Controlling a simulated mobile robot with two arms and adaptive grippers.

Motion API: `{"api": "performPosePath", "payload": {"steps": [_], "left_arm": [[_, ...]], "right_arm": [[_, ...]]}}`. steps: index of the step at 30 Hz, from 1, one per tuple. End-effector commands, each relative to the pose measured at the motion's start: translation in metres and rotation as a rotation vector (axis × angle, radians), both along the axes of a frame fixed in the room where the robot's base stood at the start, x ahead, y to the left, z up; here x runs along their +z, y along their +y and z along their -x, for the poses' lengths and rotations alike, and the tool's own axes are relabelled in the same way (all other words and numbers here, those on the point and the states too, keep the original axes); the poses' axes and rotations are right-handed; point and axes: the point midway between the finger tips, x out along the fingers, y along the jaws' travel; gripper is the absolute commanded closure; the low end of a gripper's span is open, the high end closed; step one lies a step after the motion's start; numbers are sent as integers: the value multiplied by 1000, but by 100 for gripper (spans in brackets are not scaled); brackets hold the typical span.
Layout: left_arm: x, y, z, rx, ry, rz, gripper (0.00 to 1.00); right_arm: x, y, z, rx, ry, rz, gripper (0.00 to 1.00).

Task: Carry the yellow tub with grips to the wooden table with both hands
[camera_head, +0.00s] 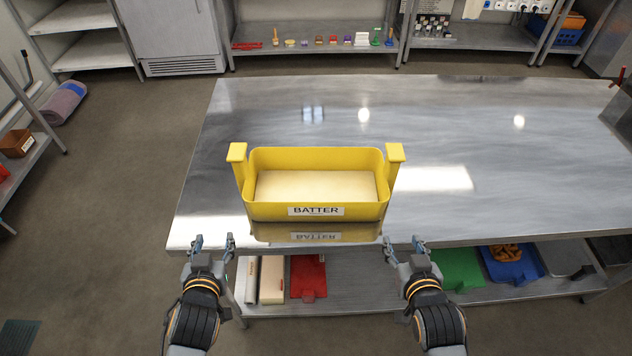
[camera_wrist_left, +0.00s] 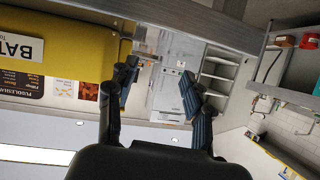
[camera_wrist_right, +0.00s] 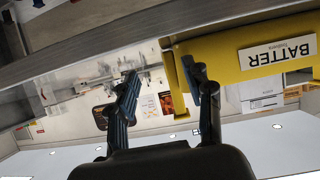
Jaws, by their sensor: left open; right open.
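The yellow tub (camera_head: 268,211) with a BATTER label stands upright on the steel table. It holds a pale flat content and has a raised grip at each end, the left grip (camera_head: 237,153) and the right grip (camera_head: 395,153). My left gripper (camera_head: 212,241) is open and empty at the table's front edge, in front of and left of the tub. My right gripper (camera_head: 402,242) is open and empty at the same edge, in front of and right of the tub. The tub also shows in the left wrist view (camera_wrist_left: 70,50) and the right wrist view (camera_wrist_right: 222,60). No wooden table is clearly visible.
The steel table (camera_head: 500,150) is clear around and behind the tub. Its lower shelf holds a red board (camera_head: 308,274), a green board (camera_head: 458,268) and a blue tray (camera_head: 512,268). Open floor (camera_head: 110,190) lies to the left. A back shelf (camera_head: 310,42) carries small items.

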Motion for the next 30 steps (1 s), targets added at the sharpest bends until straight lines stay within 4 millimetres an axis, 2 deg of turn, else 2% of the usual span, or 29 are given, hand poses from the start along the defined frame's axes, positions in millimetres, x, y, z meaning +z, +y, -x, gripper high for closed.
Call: {"api": "performPosePath", "payload": {"steps": [1, 6, 9, 12, 23, 26, 30], "left_arm": [[14, -3, -9, -7, -68, 3, 49], [57, -21, -31, -62, -281, 14, 49], [76, -32, -38, -102, -372, 22, 49], [85, -39, -40, -127, -416, 27, 49], [87, -41, -41, -136, -430, 27, 49], [88, -41, -47, -136, -431, 27, 49], [88, -41, -64, -137, -432, 25, 49]], "right_arm": [[14, 1, -10, -6, -67, -7, 49], [59, 6, -32, -17, -290, -22, 49], [80, 8, -38, -19, -392, -26, 49], [91, 9, -41, -18, -446, -28, 49], [94, 10, -42, -18, -461, -28, 49], [94, 10, -47, -17, -462, -28, 49], [95, 10, -65, -17, -463, -27, 49]]}}
